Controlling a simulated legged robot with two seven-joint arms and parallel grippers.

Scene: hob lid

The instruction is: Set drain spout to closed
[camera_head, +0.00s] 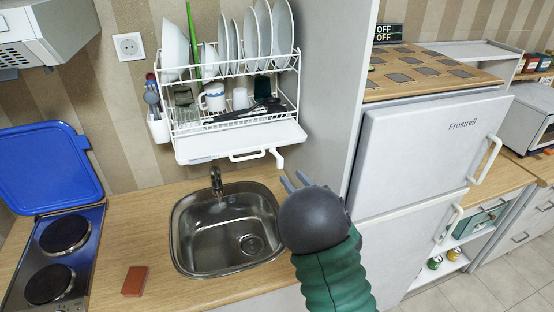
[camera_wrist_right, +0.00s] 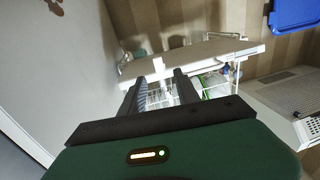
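The drain spout (camera_head: 277,157) is a small white piece below the front right of the white drip tray (camera_head: 222,149), under the dish rack. My right gripper (camera_head: 296,181) is just below and right of the spout in the head view, its two fingers apart and pointing up at it. In the right wrist view the right gripper (camera_wrist_right: 163,82) is open, and a white piece that looks like the spout (camera_wrist_right: 159,68) shows between and beyond the fingertips. I cannot tell whether they touch. My left gripper is not in view.
The dish rack (camera_head: 230,92) holds plates and cups above the tray. A sink (camera_head: 205,235) with a tap (camera_head: 216,182) lies below. The tall fridge (camera_head: 425,140) and its side panel stand close on the right. A hob with a raised blue lid (camera_head: 48,165) is at left.

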